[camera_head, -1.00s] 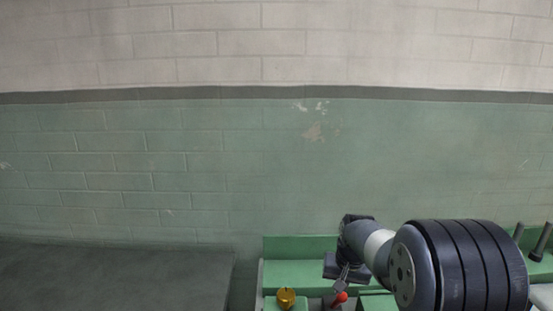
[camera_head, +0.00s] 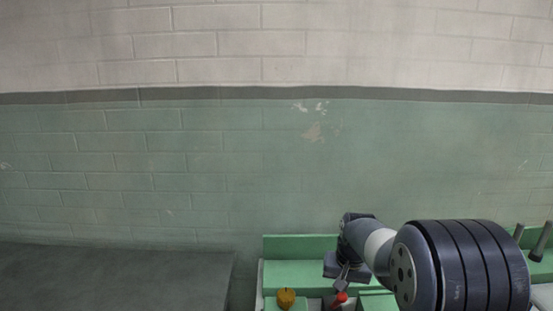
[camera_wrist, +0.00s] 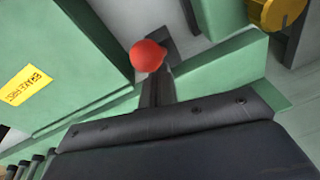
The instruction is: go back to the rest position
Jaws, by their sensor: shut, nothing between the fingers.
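My gripper (camera_head: 343,283) shows at the lower right of the head view, below my dark arm. Its small grey fingers are shut, with nothing held. They point down beside a red ball knob (camera_head: 340,299) on the green machine (camera_head: 300,273). In the wrist view, the red knob (camera_wrist: 148,55) shows just beyond the end of a narrow dark piece above my dark gripper body. I cannot tell from these views whether the fingers touch the knob.
A brass-coloured round piece (camera_head: 286,298) sits left of the knob; it also shows in the wrist view (camera_wrist: 278,10). A yellow label (camera_wrist: 28,84) is on a green panel. Dark posts (camera_head: 539,242) stand at the far right. A grey surface (camera_head: 110,278) lies left, clear. A brick wall (camera_head: 200,160) stands behind.

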